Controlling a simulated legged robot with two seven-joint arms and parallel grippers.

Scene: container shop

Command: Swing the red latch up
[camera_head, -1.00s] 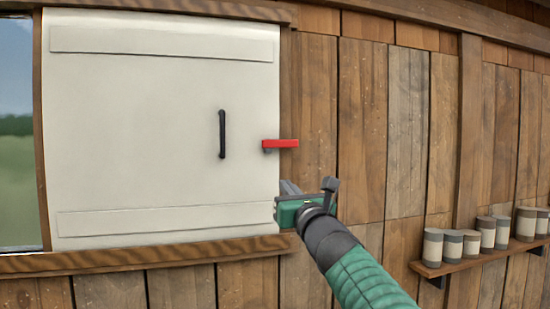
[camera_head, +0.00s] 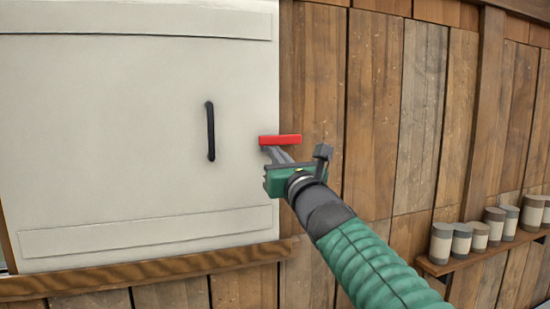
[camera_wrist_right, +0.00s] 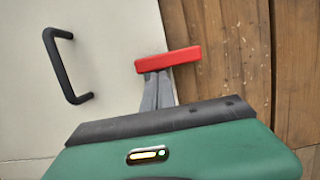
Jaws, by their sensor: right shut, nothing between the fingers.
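The red latch (camera_head: 281,140) lies level across the right edge of the white shutter panel (camera_head: 120,120), reaching over onto the wood planks. My right gripper (camera_head: 272,152) is shut and empty, its fingertips just under the latch's left part. In the right wrist view the latch (camera_wrist_right: 168,60) shows right above the shut fingers (camera_wrist_right: 158,88). The fingertips look very near or touching its underside; I cannot tell which. My left gripper does not show.
A black handle (camera_head: 210,131) stands upright on the panel, left of the latch; it also shows in the right wrist view (camera_wrist_right: 66,66). A shelf (camera_head: 480,250) with several cans (camera_head: 441,243) is on the plank wall at lower right. A wood ledge (camera_head: 140,275) runs below the panel.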

